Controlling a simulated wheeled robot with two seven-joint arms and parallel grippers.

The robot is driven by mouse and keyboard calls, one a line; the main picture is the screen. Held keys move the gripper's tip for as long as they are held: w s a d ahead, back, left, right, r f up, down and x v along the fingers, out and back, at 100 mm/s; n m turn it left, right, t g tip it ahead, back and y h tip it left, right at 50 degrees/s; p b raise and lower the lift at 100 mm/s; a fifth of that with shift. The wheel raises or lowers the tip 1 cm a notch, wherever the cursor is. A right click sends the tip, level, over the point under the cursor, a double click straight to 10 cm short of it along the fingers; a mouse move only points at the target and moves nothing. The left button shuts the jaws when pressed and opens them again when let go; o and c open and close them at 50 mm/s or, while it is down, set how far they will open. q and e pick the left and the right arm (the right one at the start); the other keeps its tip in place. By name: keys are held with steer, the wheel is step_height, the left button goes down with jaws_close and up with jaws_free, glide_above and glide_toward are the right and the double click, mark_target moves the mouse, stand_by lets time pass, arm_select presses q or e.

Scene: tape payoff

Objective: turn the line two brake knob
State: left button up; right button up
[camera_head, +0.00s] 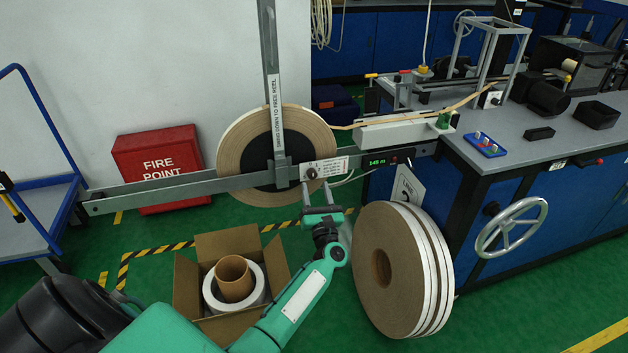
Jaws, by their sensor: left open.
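The brake knob (312,172) is a small dark knob on a pale plate with printed text, fixed to the grey arm beam just right of the reel hub. My left gripper (318,188) is open, coming up from below. Its fingertips are close under the knob, and I cannot tell whether they touch it. A tape reel (240,148) hangs on the beam to the left of the knob. A line sign (408,187) hangs on the bench corner; its number is partly hidden. My right gripper is not in view.
Large rolls (380,270) stand on the floor right of my left gripper. An open cardboard box (190,290) with a roll and core sits below left. A red fire point box (160,165) is behind the beam. The bench (560,150) with a handwheel (512,228) fills the right.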

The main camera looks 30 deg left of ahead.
mark_target(313, 177)
arm_select(q)
steer(key=shift+x, duration=1.2)
steer(key=shift+w+a+r, duration=0.15)
steer(key=shift+w+a, duration=0.1)
steer(key=shift+a, duration=0.05)
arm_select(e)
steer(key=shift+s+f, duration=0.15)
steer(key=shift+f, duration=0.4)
arm_select(q)
steer(key=c, duration=1)
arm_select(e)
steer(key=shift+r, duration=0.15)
arm_select(q)
steer(key=shift+m+p, duration=0.3)
